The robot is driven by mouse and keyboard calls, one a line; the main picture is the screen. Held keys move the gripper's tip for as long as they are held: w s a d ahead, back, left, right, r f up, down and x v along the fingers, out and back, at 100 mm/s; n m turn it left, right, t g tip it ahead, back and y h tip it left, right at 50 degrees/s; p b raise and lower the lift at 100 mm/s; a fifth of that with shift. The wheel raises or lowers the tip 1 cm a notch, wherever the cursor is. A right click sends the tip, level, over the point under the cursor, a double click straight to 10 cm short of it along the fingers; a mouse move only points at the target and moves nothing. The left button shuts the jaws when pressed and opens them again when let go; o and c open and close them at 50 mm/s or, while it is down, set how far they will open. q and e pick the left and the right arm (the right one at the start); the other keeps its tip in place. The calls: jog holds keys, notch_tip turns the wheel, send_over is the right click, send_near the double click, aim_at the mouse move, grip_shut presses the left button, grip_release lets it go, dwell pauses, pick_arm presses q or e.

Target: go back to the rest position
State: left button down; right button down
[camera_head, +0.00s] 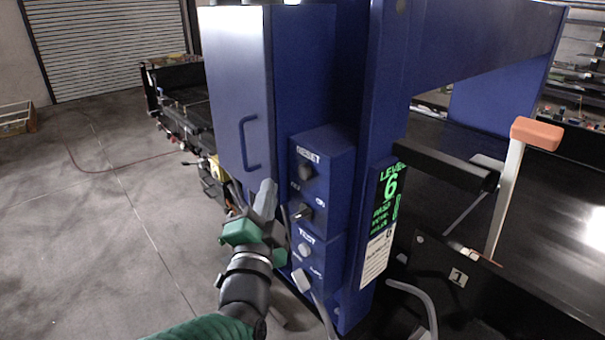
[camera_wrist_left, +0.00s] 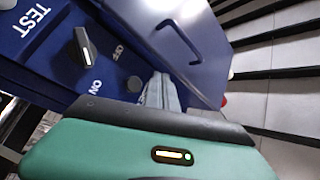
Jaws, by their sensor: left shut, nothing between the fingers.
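My left gripper (camera_head: 266,198) is in front of the blue detector cabinet (camera_head: 235,80), just left of its control panel. It is shut and empty, with its fingers pointing up; they also show in the left wrist view (camera_wrist_left: 162,92). I cannot tell whether the fingertips touch the cabinet. The OFF/ON knob also shows in the left wrist view (camera_wrist_left: 86,46), left of the fingers. My right gripper is not in view.
A cabinet door handle (camera_head: 249,143) is above the left gripper. A green-lit display (camera_head: 390,195) reads LEVEL 6. The dark conveyor (camera_head: 560,215) and an orange-topped lever (camera_head: 537,134) stand at the right.

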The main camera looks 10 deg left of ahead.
pick_arm(q)
jog(key=s+f+n+g+h+b, duration=0.15)
jog(key=f+g+b, duration=0.3)
jog(key=f, duration=1.15)
jog(key=s+f+n+g+h+b, duration=0.1)
jog(key=s+f+n+g+b, duration=0.3)
jog(key=f, duration=1.1)
jog(key=s+a+f+n+g+b, duration=0.1)
jog(key=s+f+n+g, duration=0.1)
jog(key=s+f+g, duration=0.2)
jog(key=s+a+f+n+g+b, duration=0.1)
jog(key=s+f+g, duration=0.4)
jog(key=s+f, duration=0.5)
notch_tip(320, 180, down, 3)
jog(key=shift+s+a+f+n+b, duration=0.1)
jog(key=shift+s+a+n+b, duration=0.3)
jog(key=shift+n+b, duration=0.45)
